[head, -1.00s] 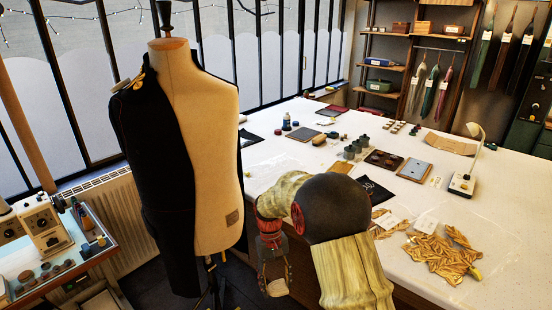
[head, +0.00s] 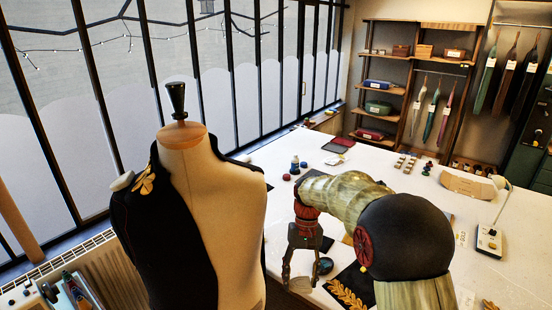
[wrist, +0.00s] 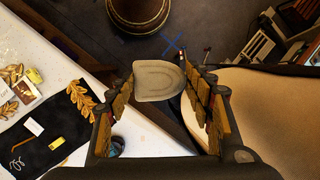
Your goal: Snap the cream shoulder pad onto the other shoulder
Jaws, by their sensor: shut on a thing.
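The cream shoulder pad (wrist: 158,80) is a pale, round-ended piece with a stitched-looking border. My gripper (wrist: 168,84) is shut on it, with a finger at each side edge. In the head view my gripper (head: 303,280) points down, right of the dress form (head: 222,225) and apart from it; the pad is hard to make out there. The form wears a black jacket (head: 165,240) on its left half, with black cloth also behind its right shoulder. A pale pad (head: 122,182) sits on the left shoulder beside a gold ornament (head: 146,180). The right shoulder shows no pad.
The white worktable (head: 335,160) lies behind and right of my arm. A black cloth with gold leaf trim (head: 350,290) lies near its front edge. A lamp (head: 490,235) stands at the right. A radiator (head: 110,265) is left of the form.

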